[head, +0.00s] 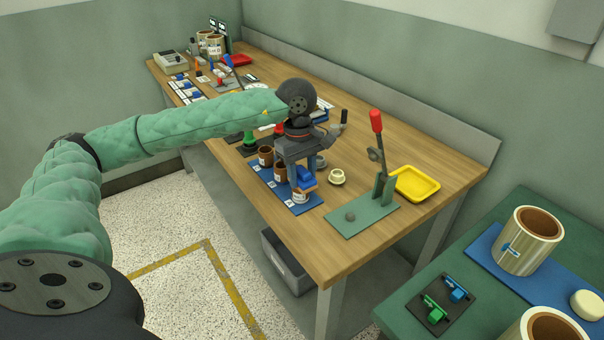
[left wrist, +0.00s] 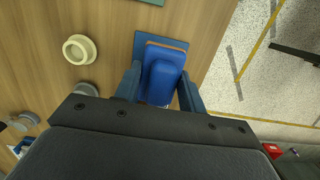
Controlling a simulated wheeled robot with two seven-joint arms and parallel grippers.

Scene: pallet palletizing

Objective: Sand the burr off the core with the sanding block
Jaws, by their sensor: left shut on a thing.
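My left gripper (head: 301,176) reaches over the wooden bench and points down. It is shut on the blue sanding block (head: 306,176), which also shows between the fingers in the left wrist view (left wrist: 161,82) with a tan edge. The block is at the top of the front core (head: 300,196), a brown cylinder with a white label, standing at the near end of a blue mat (head: 301,209). I cannot tell whether block and core touch. The burr cannot be made out. Two more brown cores (head: 280,173) stand farther back on the mat. My right gripper is not in view.
A cream flanged cap (head: 337,177) sits to the right. Beyond it stand a green lever press (head: 383,188) with a red handle and a yellow tray (head: 415,184). A green table (head: 400,305) at lower right bears large rolls. The bench's front corner is clear.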

